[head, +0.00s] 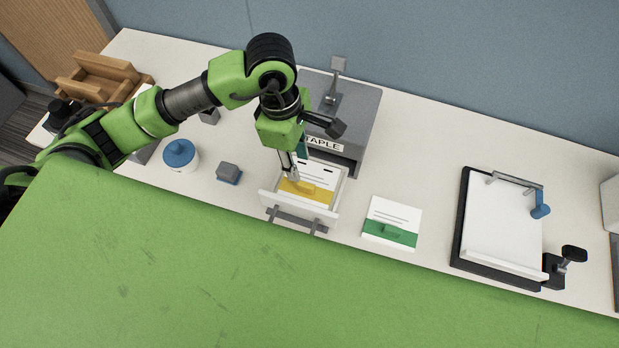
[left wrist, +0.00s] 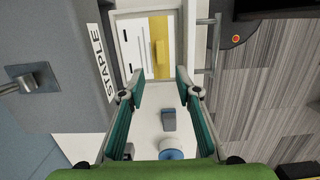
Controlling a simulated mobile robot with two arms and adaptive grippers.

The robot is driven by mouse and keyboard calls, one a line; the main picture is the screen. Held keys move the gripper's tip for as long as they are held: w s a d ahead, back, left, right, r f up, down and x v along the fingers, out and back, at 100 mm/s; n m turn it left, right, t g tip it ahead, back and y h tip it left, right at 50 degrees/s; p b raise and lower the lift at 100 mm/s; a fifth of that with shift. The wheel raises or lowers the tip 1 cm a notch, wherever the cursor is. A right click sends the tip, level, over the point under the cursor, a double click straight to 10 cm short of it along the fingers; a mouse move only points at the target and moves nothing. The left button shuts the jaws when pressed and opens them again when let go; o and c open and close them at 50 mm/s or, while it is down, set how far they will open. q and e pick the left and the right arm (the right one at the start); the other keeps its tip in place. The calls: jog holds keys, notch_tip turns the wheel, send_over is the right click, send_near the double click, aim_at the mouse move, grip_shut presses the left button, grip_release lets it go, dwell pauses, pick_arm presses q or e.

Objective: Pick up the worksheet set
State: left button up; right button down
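A white worksheet set with a yellow band and a raised yellow tab (head: 312,190) lies in the pulled-out white tray (head: 331,216) of the grey STAPLE machine (head: 357,120). It also shows in the left wrist view (left wrist: 160,60), beyond my fingertips. My left gripper (head: 291,172) is above the tray's left part; in the left wrist view (left wrist: 160,80) its fingers are apart with nothing between them. Part of the set is hidden behind the gripper in the head view. A similar white set with a green band (head: 391,226) lies on the table right of the tray. My right gripper is not in view.
A clipboard-like stand (head: 503,226) with white paper is at the right. A blue-lidded white tub (head: 180,155) and a small grey block on a blue base (head: 228,172) stand left of the tray. Wooden holders (head: 103,75) are at the far left.

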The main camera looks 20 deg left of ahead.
pick_arm(q)
send_over(306, 185)
jog(key=a, duration=0.1)
notch_tip(306, 185, down, 5)
jog(key=shift+w+p, duration=0.1)
jog(key=shift+p, duration=0.35)
jog(key=shift+d+f+p, duration=0.1)
jog(key=shift+f+p, duration=0.4)
jog(key=f+p, duration=0.1)
jog(key=f, duration=0.2)
jog(key=shift+d+f+p, duration=0.2)
jog(key=shift+d+p, duration=0.15)
jog(key=shift+f, duration=0.45)
grip_shut()
